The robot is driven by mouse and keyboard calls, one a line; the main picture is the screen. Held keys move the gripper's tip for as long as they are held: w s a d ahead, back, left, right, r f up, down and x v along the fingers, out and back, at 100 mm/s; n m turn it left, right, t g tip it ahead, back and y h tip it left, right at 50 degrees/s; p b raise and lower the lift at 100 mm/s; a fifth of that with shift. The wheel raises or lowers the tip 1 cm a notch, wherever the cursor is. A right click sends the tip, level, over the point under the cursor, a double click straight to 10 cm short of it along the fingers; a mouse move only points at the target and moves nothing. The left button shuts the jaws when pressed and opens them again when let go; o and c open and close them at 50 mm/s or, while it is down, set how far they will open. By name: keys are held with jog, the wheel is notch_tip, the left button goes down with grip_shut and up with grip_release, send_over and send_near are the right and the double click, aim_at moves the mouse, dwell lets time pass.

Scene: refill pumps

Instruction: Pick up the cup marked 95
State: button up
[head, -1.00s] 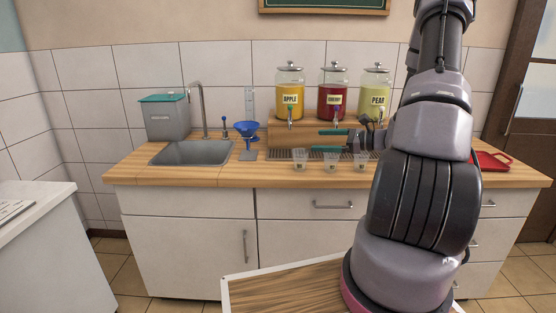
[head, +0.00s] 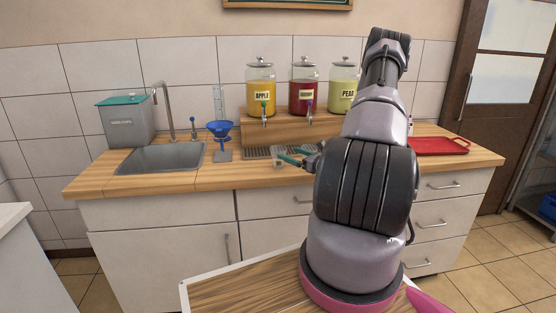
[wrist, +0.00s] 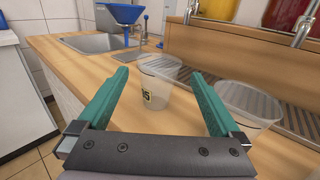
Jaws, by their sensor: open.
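My gripper (wrist: 158,77) is open, its two green fingers apart. In the wrist view a clear cup (wrist: 160,70) stands upright on the wooden counter, ahead of the gap between the fingers. In the head view my gripper (head: 292,156) is low over the counter's front, and the cups there are too small and covered to tell apart.
The drip grate (head: 256,152) and wooden stand (head: 228,134) lie behind, with apple (head: 260,84), red (head: 303,88) and pear (head: 342,86) dispensers. A blue funnel (head: 220,127) and sink (head: 165,157) are left. A red tray (head: 440,146) is right.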

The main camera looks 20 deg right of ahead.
aim_at(284, 152)
jog(key=x, duration=0.5)
jog(key=shift+a+f, duration=0.1)
jog(key=shift+f, duration=0.15)
jog(key=c, duration=1.1)
